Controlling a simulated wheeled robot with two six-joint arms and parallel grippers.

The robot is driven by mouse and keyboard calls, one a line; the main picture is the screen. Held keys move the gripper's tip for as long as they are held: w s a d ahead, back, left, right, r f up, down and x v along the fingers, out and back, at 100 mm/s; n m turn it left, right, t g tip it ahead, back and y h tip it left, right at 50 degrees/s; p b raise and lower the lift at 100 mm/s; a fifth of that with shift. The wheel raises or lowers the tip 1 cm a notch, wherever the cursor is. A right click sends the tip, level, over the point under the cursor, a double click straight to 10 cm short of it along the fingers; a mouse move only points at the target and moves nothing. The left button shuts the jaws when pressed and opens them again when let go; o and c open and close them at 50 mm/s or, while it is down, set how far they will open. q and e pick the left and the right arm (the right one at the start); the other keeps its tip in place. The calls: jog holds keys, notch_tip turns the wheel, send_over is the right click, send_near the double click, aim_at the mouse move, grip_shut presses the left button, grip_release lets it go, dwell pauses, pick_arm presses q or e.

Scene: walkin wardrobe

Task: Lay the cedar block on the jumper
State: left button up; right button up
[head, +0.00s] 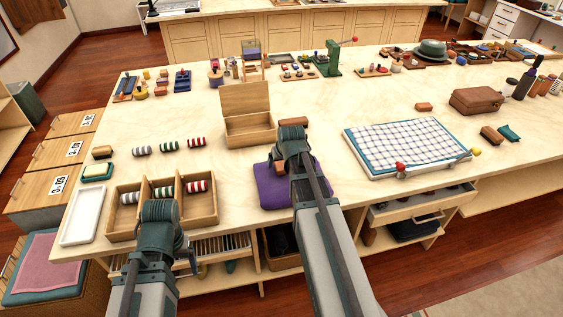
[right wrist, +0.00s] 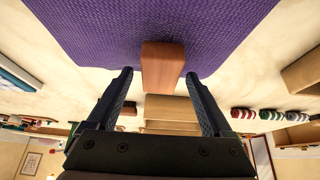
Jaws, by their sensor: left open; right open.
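The jumper is a folded purple cloth (head: 271,187) near the front edge of the table; it fills the top of the right wrist view (right wrist: 110,30). The cedar block, reddish brown (right wrist: 162,68), shows against the jumper in the right wrist view and appears to rest on it. My left gripper (head: 160,210) is open and empty in the head view, above the divided box at the front left.
The divided wooden box (head: 122,226) holds striped rolls. An open lidded box (head: 250,138) stands behind the jumper, with a small brown brick (head: 294,122) beside it. A tray with a checked cloth (head: 412,143) lies to the right. Table between tray and lidded box is mostly clear.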

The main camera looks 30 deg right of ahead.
jog(key=p+v, duration=1)
jog(key=v, duration=0.2)
jog(key=shift+p, duration=0.3)
jog(key=b+x, duration=1)
jog(key=x, duration=0.2)
jog(key=shift+f+b, duration=0.1)
jog(key=shift+b, duration=0.3)
jog(key=shift+r, duration=0.2)
